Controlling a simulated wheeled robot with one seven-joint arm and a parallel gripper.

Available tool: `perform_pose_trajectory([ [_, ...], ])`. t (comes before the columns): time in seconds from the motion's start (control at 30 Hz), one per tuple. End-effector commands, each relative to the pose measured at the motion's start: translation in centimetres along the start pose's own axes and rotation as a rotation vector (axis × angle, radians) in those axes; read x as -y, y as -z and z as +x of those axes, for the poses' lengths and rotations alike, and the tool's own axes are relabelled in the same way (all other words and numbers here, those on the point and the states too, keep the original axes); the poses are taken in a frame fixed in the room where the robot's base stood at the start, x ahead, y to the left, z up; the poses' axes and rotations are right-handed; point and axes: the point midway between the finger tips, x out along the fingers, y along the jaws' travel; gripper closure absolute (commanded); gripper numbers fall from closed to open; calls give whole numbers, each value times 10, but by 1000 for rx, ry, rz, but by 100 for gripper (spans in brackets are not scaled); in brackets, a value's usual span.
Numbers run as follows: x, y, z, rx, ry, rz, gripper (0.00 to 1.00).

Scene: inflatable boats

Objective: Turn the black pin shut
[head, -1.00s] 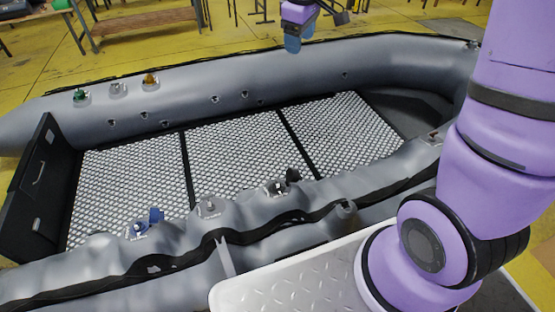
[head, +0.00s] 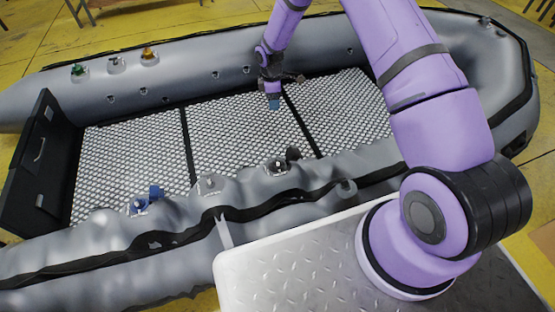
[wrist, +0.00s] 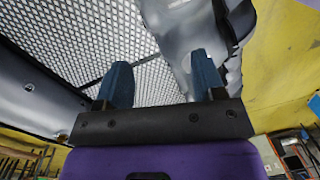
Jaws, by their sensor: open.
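The black pin (head: 293,154) stands on the near tube of the grey boat, at a light metal fitting in the middle of the head view. It is small, and I cannot tell its exact angle. My gripper (head: 274,103) is above the boat's patterned floor, farther back than the black pin and apart from it. In the wrist view my gripper (wrist: 161,78) shows two blue fingers spread apart with nothing between them. I cannot make out the black pin in the wrist view.
A blue pin (head: 155,193) and a bare metal fitting (head: 210,184) sit on the near tube, left of the black pin. Green (head: 78,70) and orange (head: 149,53) pins sit on the far tube (head: 185,75). The patterned floor (head: 130,160) is clear.

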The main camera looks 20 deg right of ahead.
Motion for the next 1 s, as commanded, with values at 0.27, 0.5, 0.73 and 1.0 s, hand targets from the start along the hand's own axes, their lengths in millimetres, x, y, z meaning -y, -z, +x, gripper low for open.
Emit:
perform_pose_trajectory([
  [0.27,11,13,128,-8,79,-158,37],
  [0.5,24,17,189,-18,112,-239,37],
  [0.73,28,17,207,-19,118,-251,37],
  [1.0,33,18,251,-19,118,-251,37],
])
